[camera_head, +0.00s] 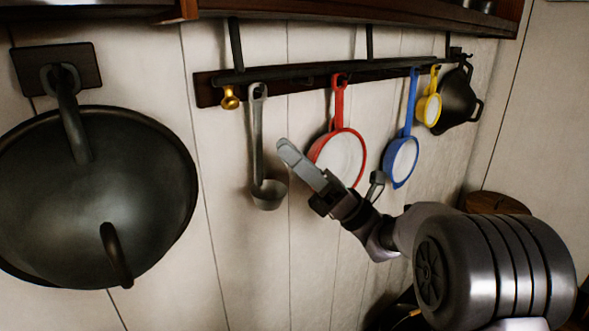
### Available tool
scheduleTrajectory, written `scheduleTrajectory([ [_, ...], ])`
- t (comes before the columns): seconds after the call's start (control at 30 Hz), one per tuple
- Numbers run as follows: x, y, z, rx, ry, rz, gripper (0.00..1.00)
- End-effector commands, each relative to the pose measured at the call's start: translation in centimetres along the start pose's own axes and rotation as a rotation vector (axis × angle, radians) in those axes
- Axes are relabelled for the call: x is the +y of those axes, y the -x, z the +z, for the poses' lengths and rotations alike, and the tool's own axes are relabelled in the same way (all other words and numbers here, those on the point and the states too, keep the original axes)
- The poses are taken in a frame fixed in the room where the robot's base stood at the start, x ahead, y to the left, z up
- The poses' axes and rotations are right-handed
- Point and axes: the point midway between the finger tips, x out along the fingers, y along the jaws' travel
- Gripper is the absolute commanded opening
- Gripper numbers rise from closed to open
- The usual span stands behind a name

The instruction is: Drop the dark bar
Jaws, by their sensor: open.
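My gripper (325,175) is in the middle of the view, in front of the wall and the red-rimmed pan. Its jaws are open and a pale grey finger points up and left. I see no loose dark bar between the jaws or elsewhere. The only dark bar I can make out is the long hanging rail (300,74), fixed along the wall above my gripper and apart from it.
A ladle (257,150), the red-rimmed pan (339,155), a blue strainer (402,160), a yellow one (429,108) and a black pan (458,100) hang from the rail. A large dark wok (95,200) hangs at left. A wooden shelf (350,14) is above.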

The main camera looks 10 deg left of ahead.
Motion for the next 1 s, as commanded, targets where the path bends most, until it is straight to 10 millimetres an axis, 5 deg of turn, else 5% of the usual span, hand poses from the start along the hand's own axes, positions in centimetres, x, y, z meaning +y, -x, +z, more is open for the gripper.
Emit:
scheduleTrajectory([
  [0.33,0.0,0.8,0.1,-0.001,0.000,0.000,0.50],
  [0.4,0.3,0.2,0.2,0.015,0.007,0.005,0.37],
  [0.47,1.7,-1.8,0.3,0.087,0.037,0.027,0.25],
  [0.6,8.5,-9.4,-0.5,0.532,0.265,0.157,0.00],
  [0.7,12.0,-11.5,-0.3,0.927,0.522,0.264,0.00],
  [0.77,12.9,-11.7,1.1,1.145,0.693,0.321,0.00],
  [1.0,12.7,-11.5,11.3,1.711,1.245,0.448,0.00],
])
